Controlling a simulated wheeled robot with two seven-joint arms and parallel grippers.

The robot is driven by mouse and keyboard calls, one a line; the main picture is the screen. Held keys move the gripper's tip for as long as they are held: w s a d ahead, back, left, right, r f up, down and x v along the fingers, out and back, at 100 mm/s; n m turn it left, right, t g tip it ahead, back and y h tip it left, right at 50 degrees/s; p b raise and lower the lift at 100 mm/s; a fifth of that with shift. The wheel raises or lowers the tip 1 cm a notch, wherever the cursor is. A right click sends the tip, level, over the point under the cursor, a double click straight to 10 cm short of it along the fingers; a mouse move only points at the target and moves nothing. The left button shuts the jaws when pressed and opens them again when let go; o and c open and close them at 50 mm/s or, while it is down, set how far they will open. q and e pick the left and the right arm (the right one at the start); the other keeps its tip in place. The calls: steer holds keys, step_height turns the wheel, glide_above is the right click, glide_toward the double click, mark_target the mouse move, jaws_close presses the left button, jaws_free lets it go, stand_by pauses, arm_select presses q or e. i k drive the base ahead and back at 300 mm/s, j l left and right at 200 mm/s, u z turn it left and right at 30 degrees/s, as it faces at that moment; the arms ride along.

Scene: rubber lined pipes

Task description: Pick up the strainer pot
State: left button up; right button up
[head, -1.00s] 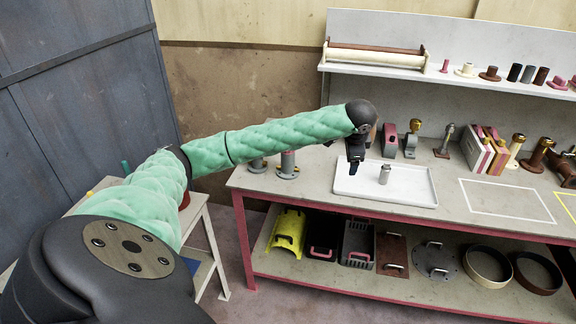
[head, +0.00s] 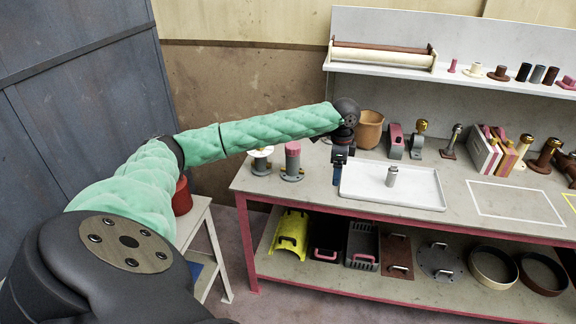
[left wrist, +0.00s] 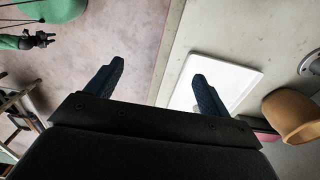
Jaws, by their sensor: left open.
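A tan, open-topped pot (head: 369,129) stands at the back of the bench, just right of my left wrist in the head view. It also shows in the left wrist view (left wrist: 292,115), at the lower right. A small grey metal canister (head: 392,177) stands upright on the white tray (head: 425,199). I cannot tell for sure which of these is the strainer pot. My left gripper (head: 338,178) points down beside the tray's left edge, apart from both. In the left wrist view its fingers (left wrist: 157,79) are spread and empty.
Two flanged pipe pieces (head: 292,161) stand left of my gripper. Clamps and valve parts (head: 419,139) line the bench back. A red container (head: 182,197) stands on a side table at left. Shelves are above and below the bench. The marked rectangle (head: 515,200) is clear.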

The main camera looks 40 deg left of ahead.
mark_target(292, 172)
steer(key=i+j, duration=0.1)
steer(key=j, duration=0.5)
steer(key=i+j, duration=0.1)
steer(key=j, duration=0.55)
